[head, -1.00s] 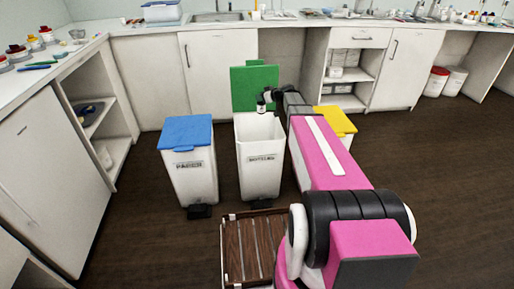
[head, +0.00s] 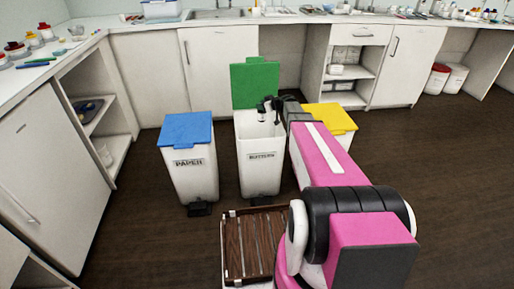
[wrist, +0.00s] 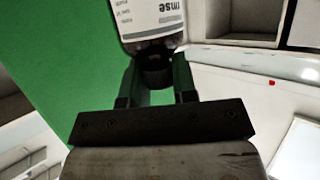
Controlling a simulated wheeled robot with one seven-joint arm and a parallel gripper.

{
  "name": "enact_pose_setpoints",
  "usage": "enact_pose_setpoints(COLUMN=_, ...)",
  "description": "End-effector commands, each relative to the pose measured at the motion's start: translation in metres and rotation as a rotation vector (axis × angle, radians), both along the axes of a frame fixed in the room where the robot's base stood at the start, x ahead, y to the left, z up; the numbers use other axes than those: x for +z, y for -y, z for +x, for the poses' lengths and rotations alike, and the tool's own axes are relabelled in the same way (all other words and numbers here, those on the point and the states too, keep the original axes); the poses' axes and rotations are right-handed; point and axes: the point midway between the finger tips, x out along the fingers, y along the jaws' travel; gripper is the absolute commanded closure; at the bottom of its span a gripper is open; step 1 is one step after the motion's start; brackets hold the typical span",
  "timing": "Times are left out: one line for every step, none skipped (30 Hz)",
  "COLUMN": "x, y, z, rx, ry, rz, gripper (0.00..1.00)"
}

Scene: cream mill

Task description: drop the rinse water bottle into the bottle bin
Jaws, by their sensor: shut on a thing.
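The bottle bin (head: 258,172) is a white bin labelled "BOTTLES", with its green lid (head: 255,84) standing open behind it. My gripper (head: 268,106) is over the bin's open mouth, in front of the lid. In the wrist view my gripper (wrist: 155,80) is shut on the dark neck of the rinse water bottle (wrist: 152,18). The bottle's white label reads "rinse" in part, and its far end is cut off by the frame. In the head view the bottle is too small to make out clearly. The lid fills the left of the wrist view (wrist: 60,60).
A blue-lidded paper bin (head: 188,170) stands left of the bottle bin. A yellow-lidded bin (head: 330,118) stands to the right, partly behind my arm. A brown slatted surface (head: 250,245) is in front. White cabinets and counters line the back and left.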

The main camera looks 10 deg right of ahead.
Motion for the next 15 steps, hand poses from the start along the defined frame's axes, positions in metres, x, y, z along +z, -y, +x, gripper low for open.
enact_pose_setpoints(x=-0.0001, y=0.0, z=0.0, rx=0.0, ry=0.0, rz=0.0, gripper=1.0)
enact_pose_setpoints(x=-0.0001, y=0.0, z=0.0, rx=0.0, ry=0.0, rz=0.0, gripper=1.0)
enact_pose_setpoints(x=0.0, y=0.0, z=0.0, rx=0.0, ry=0.0, rz=0.0, gripper=1.0)
enact_pose_setpoints(x=0.0, y=0.0, z=0.0, rx=0.0, ry=0.0, rz=0.0, gripper=1.0)
enact_pose_setpoints(x=0.0, y=0.0, z=0.0, rx=0.0, ry=0.0, rz=0.0, gripper=1.0)
enact_pose_setpoints(x=0.0, y=0.0001, z=-0.0001, rx=0.0, ry=0.0, rz=0.0, gripper=0.64)
enact_pose_setpoints(x=0.0, y=0.0001, z=-0.0001, rx=0.0, ry=0.0, rz=0.0, gripper=0.54)
enact_pose_setpoints(x=0.0, y=0.0, z=-0.0001, rx=0.0, ry=0.0, rz=0.0, gripper=0.45)
enact_pose_setpoints(x=0.0, y=0.0, z=-0.0001, rx=0.0, ry=0.0, rz=0.0, gripper=0.44)
enact_pose_setpoints(x=0.0, y=0.0, z=-0.0001, rx=0.0, ry=0.0, rz=0.0, gripper=0.44)
enact_pose_setpoints(x=0.0, y=0.0, z=-0.0001, rx=0.0, ry=0.0, rz=0.0, gripper=0.44)
enact_pose_setpoints(x=0.0001, y=0.0, z=0.0, rx=0.0, ry=0.0, rz=0.0, gripper=0.44)
enact_pose_setpoints(x=0.0001, y=0.0, z=0.0, rx=0.0, ry=0.0, rz=0.0, gripper=0.44)
enact_pose_setpoints(x=0.0001, y=0.0, z=-0.0001, rx=0.0, ry=0.0, rz=0.0, gripper=0.44)
enact_pose_setpoints(x=-0.0001, y=0.0, z=-0.0002, rx=0.0, ry=0.0, rz=0.0, gripper=0.44)
